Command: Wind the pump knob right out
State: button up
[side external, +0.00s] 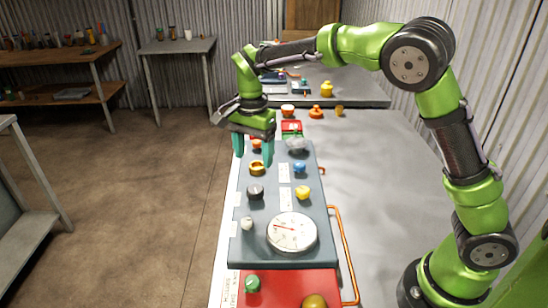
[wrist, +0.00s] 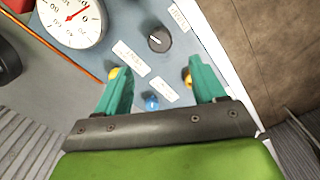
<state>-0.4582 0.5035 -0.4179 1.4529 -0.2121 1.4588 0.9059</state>
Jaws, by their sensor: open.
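A dark panel (side external: 275,250) lies on the long bench and carries several small knobs. I cannot read which one is the pump knob. An amber knob (side external: 257,168) sits just in front of and under my gripper (side external: 253,158), a black knob (side external: 256,192) nearer. A blue knob (side external: 299,167) and a yellow knob (side external: 303,192) are on the right side. My gripper has teal fingers spread apart, with nothing held. In the wrist view my gripper (wrist: 158,68) has the amber knob (wrist: 187,76) partly hidden by its right finger and the yellow knob (wrist: 114,73) by its left.
A round white gauge (side external: 292,232) stands on the panel's near half, and a red panel (side external: 290,288) lies nearer. An orange pipe (side external: 346,255) runs along the right edge. Small orange and yellow items (side external: 326,89) stand farther back. The grey bench top at right is mostly clear.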

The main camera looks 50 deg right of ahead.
aim_at(255, 188)
notch_tip(255, 188, down, 10)
jog(key=shift+f, duration=0.15)
dwell(0.3)
jog(key=c, duration=1.1)
jog(key=shift+o, duration=0.2)
